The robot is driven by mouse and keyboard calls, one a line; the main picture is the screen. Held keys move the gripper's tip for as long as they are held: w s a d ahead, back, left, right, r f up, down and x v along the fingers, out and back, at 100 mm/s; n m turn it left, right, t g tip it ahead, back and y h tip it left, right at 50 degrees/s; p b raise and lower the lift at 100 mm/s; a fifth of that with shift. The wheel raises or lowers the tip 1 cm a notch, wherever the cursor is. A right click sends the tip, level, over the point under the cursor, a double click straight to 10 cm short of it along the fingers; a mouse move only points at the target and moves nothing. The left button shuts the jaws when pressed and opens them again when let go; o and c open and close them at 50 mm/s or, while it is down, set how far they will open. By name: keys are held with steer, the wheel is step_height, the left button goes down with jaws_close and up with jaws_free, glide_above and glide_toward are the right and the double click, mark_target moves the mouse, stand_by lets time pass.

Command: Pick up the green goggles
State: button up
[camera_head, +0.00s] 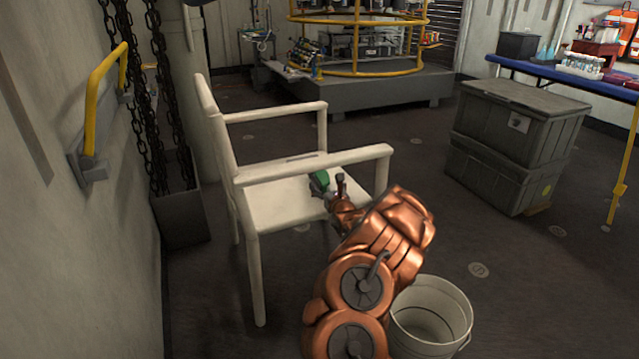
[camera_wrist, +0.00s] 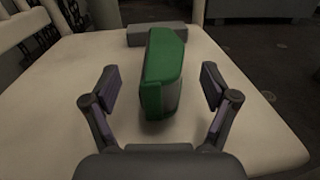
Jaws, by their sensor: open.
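The green goggles (camera_head: 319,181) lie on the seat of a white armchair (camera_head: 270,205) in the head view. In the wrist view the green goggles (camera_wrist: 157,78) are a green block-like shape with a grey side, straight ahead of my gripper. My gripper (camera_wrist: 158,85) is open, with one finger to the left and one to the right of the goggles' near end. I cannot tell whether either finger touches them. In the head view my gripper (camera_head: 340,186) is at the seat beside the goggles, under the chair's near armrest, and my arm partly hides the seat's right side.
A grey flat block (camera_wrist: 152,35) lies on the seat behind the goggles. The chair's armrest (camera_head: 315,163) runs above the seat. A white bucket (camera_head: 462,325) stands right of my arm. Grey crates (camera_head: 490,165) stand further right. Dark floor lies between crates and chair.

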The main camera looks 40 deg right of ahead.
mark_target(323, 176)
steer(key=shift+w+d+f+b, duration=0.15)
steer(key=shift+w+d+b, duration=0.55)
steer(key=shift+w, duration=0.15)
steer(key=shift+w+d+f+b, duration=0.1)
steer(key=shift+w+b, duration=0.1)
steer(key=shift+w, duration=0.15)
steer(key=shift+w+d+b, duration=0.1)
steer(key=shift+w+b, duration=0.05)
steer(key=shift+w, duration=0.15)
steer(key=shift+w+d+r, duration=0.2)
steer(key=shift+w+d, duration=0.05)
steer(key=shift+w, duration=0.35)
steer(key=c, duration=1.3)
steer(key=shift+o, duration=0.2)
steer(key=shift+r, duration=0.1)
